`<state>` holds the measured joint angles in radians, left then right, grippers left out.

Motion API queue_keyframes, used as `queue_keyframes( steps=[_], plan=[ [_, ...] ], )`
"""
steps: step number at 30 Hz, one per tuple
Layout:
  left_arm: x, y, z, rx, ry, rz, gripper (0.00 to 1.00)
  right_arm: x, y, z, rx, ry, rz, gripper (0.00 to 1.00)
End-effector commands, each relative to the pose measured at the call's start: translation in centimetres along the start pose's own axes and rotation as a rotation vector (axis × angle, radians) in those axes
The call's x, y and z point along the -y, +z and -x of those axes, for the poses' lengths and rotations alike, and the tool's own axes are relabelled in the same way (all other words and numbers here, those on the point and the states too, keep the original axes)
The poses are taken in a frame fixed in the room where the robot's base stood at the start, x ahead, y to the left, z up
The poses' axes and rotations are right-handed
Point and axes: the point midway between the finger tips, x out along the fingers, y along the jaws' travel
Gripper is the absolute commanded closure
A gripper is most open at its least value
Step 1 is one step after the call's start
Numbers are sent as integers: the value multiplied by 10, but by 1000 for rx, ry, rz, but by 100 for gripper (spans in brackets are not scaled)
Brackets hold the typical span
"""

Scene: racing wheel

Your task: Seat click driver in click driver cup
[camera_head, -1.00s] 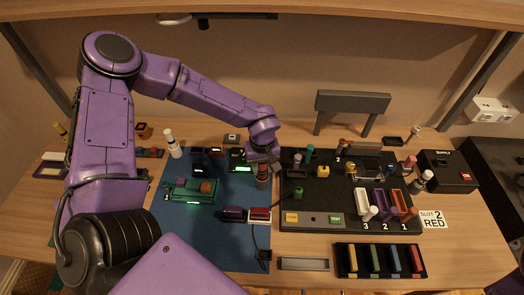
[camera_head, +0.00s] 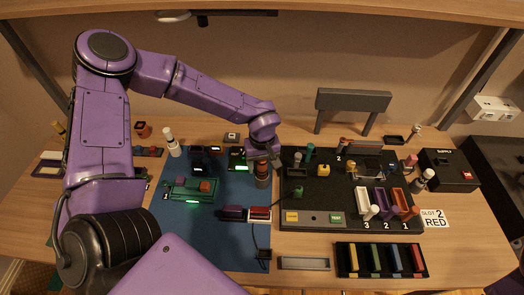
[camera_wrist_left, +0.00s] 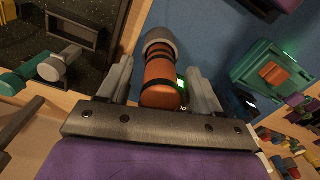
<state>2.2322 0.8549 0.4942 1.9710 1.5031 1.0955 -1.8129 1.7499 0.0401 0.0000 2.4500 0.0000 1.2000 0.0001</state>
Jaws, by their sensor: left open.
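The click driver (camera_wrist_left: 160,85) is an orange-brown cylinder with dark bands. It stands upright on the blue mat's right part in the head view (camera_head: 262,172). A grey cup-like ring (camera_wrist_left: 161,38) surrounds its lower end in the wrist view; I cannot tell how deep the driver sits in it. My left gripper (camera_head: 263,157) is above the driver, pointing down. In the wrist view the left gripper (camera_wrist_left: 160,88) is open, with one finger on each side of the driver's top and visible gaps. My right gripper is not in view.
A black board (camera_head: 320,190) with several pegs and blocks lies close to the right of the driver. A green tray (camera_head: 178,188) is on the blue mat (camera_head: 215,250) to the left. A small lit green display (camera_head: 238,168) is just beside the driver.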

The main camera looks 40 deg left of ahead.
Motion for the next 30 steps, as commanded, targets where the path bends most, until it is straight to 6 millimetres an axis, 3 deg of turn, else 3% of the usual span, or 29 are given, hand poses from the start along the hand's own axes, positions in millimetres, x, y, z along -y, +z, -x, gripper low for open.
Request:
queue_keyframes(
  steps=[6,12,30],
  plan=[
    [-1,-1,53,-4,6,0,36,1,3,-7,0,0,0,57],
    [0,0,83,-1,2,0,36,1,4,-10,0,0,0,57],
    [0,0,88,0,1,-1,36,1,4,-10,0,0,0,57]
  ],
)
